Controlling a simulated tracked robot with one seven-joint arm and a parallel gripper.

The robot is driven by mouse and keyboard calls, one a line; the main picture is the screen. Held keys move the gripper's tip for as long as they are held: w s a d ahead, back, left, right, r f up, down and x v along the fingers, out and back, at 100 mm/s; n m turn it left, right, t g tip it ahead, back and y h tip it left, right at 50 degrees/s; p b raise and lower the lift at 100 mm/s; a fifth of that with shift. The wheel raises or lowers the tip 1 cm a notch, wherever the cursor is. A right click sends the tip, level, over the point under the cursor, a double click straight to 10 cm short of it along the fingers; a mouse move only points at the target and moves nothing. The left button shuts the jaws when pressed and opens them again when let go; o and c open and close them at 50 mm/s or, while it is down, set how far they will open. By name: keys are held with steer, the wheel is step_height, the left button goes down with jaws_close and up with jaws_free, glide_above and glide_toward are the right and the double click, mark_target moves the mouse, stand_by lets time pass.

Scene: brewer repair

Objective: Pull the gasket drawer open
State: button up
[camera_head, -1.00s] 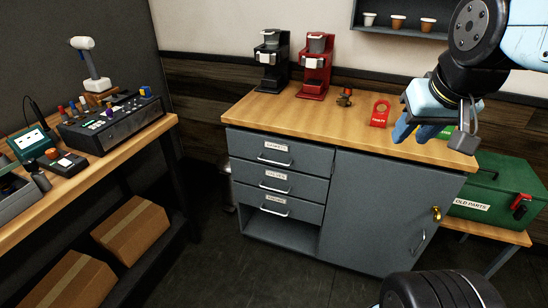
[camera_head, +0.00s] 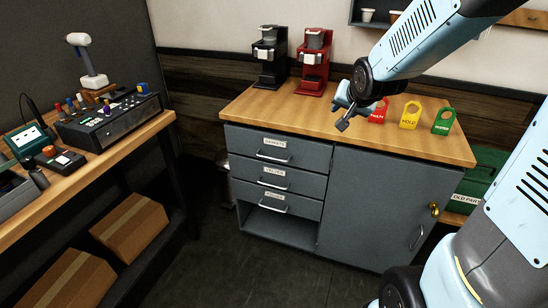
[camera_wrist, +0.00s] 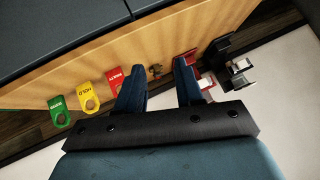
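The gasket drawer (camera_head: 274,149) is the top one of three grey drawers in the cabinet's left part. It is closed flush, with a metal handle (camera_head: 273,157) and a white label above it. My gripper (camera_head: 346,120) is above the wooden countertop, to the right of and higher than the drawer, not touching it. In the wrist view its two blue fingers (camera_wrist: 157,95) stand apart with nothing between them.
A black brewer (camera_head: 270,57) and a red brewer (camera_head: 313,62) stand at the counter's back. Red, yellow (camera_head: 410,115) and green (camera_head: 443,121) tags stand to the right. A workbench (camera_head: 88,165) is at the left. The floor before the drawers is clear.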

steer(key=w+a+f+m+t+y, duration=0.1)
steer(key=w+a+f+m, duration=0.1)
steer(key=w+a+f, duration=0.4)
steer(key=m+t+y, duration=0.4)
steer(key=m+y, duration=0.1)
steer(key=m, duration=0.3)
glide_toward(272, 159)
steer(key=shift+m+t, duration=0.3)
steer(key=x, duration=0.7)
steer(key=f+x, duration=0.1)
steer(key=x, duration=0.2)
steer(key=shift+w, duration=0.2)
steer(key=shift+c, duration=0.4)
jaws_close()
